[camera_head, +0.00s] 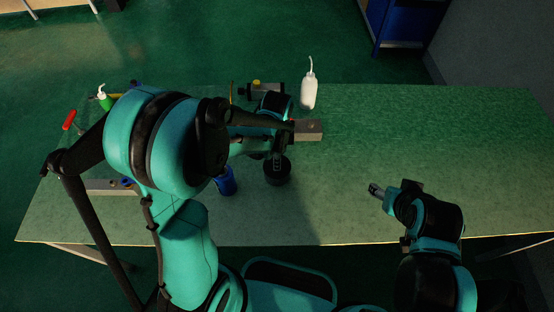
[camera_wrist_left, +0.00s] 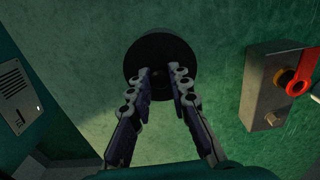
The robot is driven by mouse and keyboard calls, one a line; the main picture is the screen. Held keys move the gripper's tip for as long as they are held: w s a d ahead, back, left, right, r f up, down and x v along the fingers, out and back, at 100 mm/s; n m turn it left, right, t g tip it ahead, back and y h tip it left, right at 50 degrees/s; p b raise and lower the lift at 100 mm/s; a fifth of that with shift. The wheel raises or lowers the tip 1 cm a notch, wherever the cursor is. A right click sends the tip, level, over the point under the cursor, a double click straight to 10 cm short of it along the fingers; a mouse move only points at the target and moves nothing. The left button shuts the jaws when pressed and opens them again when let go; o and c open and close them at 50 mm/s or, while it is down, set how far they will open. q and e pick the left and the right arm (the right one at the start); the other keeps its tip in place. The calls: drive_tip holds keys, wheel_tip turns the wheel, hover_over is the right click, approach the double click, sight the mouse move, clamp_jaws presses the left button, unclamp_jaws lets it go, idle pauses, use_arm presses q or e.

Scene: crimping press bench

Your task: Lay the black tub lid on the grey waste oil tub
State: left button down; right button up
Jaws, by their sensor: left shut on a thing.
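The black tub lid (camera_head: 277,176) is a round dark disc right of the middle of the bench's left half. My left gripper (camera_head: 277,160) points down at it and is shut on it. In the left wrist view, the lid (camera_wrist_left: 162,52) lies beyond the fingertips of the left gripper (camera_wrist_left: 160,80), which hide its middle. I cannot tell its height above the bench. No grey waste oil tub shows clearly; it may be hidden by the lid or my left arm. My right gripper (camera_head: 377,190) hangs over the right side, apart from everything; its jaw opening is unclear.
A blue cup (camera_head: 226,182) stands just left of the lid. A grey block (camera_head: 308,130) and a white bottle (camera_head: 309,92) are behind it. A grey box (camera_wrist_left: 262,92) with a red handle (camera_wrist_left: 303,72) shows in the wrist view. The bench's right side (camera_head: 440,130) is clear.

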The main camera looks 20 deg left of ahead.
use_arm(q)
drive_tip(key=c, duration=1.4)
unclamp_jaws()
drive_tip(key=shift+r+p, duration=0.25)
drive_tip(key=shift+p, duration=0.05)
wheel_tip(320, 180, up, 12)
drive_tip(key=p, duration=0.5)
drive_tip(key=s+a+r+n+t, duration=0.1)
drive_tip(key=s+r+n+t, duration=0.1)
drive_tip(key=n, duration=0.3)
drive_tip(key=s+a+r+n+t, duration=0.2)
drive_tip(key=s+r+n+t, duration=0.1)
drive_tip(key=s+n, duration=0.2)
drive_tip(key=s+a+r+n+t, duration=0.1)
drive_tip(key=s+r+n+t, duration=0.1)
drive_tip(key=s+n, duration=0.1)
drive_tip(key=shift+s+a+r+n, duration=0.15)
drive_tip(key=shift+a+r+n, duration=0.2)
drive_tip(key=shift+n, duration=0.55)
drive_tip(key=shift+f, duration=0.1)
